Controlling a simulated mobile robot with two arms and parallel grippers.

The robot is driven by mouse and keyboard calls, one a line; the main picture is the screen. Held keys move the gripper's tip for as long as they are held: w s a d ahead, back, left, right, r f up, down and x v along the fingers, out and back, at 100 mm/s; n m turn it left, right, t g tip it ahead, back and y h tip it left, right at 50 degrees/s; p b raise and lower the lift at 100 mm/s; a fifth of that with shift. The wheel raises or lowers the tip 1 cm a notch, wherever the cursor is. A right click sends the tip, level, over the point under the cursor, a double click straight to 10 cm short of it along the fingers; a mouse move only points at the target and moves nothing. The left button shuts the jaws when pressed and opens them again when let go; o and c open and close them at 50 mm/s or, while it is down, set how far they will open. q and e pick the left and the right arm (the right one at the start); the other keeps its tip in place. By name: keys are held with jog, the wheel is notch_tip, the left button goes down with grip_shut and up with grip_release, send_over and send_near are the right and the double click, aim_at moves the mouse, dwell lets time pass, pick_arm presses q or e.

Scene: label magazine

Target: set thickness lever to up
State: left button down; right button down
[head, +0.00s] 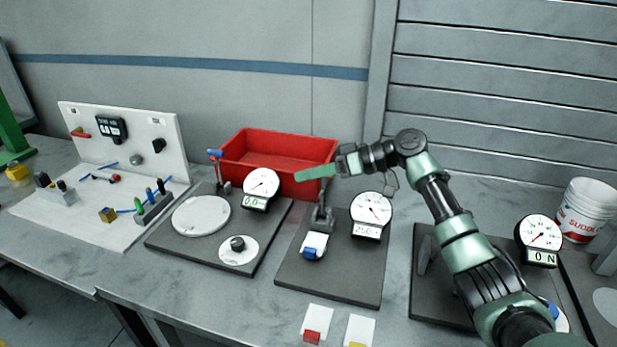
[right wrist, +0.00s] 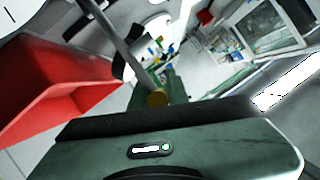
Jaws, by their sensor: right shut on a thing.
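My right gripper (head: 312,173) reaches in from the right over the middle dark plate and is shut on the upper end of a grey lever. The lever (head: 324,193) stands nearly upright from a grey stand on that plate, and its top is hidden by the fingers. In the right wrist view the grey lever (right wrist: 118,40) runs down to the gripper fingers (right wrist: 160,97). A round dial gauge (head: 372,208) with a small readout stands right of the lever. I cannot read a thickness label on it. My left gripper is not in view.
A red bin (head: 270,155) stands close behind the gripper. At left is another plate with a dial gauge (head: 262,183) and a blue-tipped lever (head: 216,156). A third gauge (head: 540,236) and white buckets (head: 588,208) are at right.

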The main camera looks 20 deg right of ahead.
dwell(0.3)
jog(key=c, duration=1.4)
grip_release()
jog(key=shift+w, duration=0.1)
jog(key=shift+o, duration=0.2)
jog(key=b+v, duration=0.2)
jog(key=v, duration=0.5)
jog(key=shift+d, duration=0.4)
